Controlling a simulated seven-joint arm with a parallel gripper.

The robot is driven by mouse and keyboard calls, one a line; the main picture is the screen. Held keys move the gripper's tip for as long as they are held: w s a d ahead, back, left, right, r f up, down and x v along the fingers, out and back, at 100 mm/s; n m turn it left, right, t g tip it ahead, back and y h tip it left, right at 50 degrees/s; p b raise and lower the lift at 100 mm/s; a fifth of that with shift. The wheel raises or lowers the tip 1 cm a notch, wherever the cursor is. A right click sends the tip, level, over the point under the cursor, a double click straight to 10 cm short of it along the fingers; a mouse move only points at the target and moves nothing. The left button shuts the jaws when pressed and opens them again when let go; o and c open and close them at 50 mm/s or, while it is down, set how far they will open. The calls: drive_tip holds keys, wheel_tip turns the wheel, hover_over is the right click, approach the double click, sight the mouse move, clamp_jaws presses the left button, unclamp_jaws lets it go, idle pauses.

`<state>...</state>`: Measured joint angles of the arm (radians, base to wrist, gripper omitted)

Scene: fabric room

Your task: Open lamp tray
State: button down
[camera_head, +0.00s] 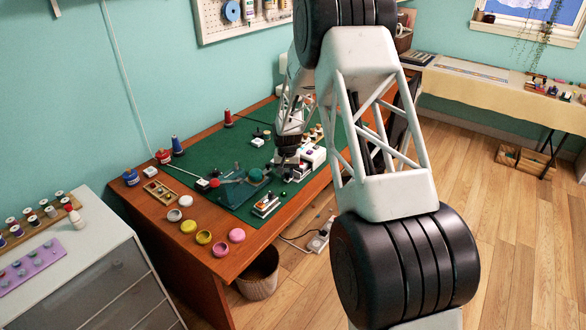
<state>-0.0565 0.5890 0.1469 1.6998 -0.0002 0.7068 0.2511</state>
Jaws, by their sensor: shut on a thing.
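My gripper (286,168) is small and dark in this view, pointing down over the right part of the green mat. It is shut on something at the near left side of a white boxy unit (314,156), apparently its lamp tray. The fingertips and the grasped part are too small to make out clearly. My arm crosses in front of the right side of the unit and hides part of it. How far the tray is out cannot be told.
The green mat (215,146) lies on a wooden table. A small white and orange item (265,205) is at its near edge. A red-headed tool (214,183) lies left. Pink, yellow and white round pots (236,235) line the front. A wicker basket (258,275) stands below.

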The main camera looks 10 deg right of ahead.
drive_tip(key=shift+s+a+r, duration=0.1)
drive_tip(key=shift+s+a, duration=0.65)
drive_tip(key=shift+a, duration=0.1)
drive_tip(key=c, duration=1.3)
unclamp_jaws()
drive_tip(key=shift+o, duration=0.2)
drive_tip(key=shift+r, duration=0.1)
wheel_tip(320, 180, up, 8)
drive_tip(key=shift+f, duration=0.25)
drive_tip(key=shift+s+r, duration=0.1)
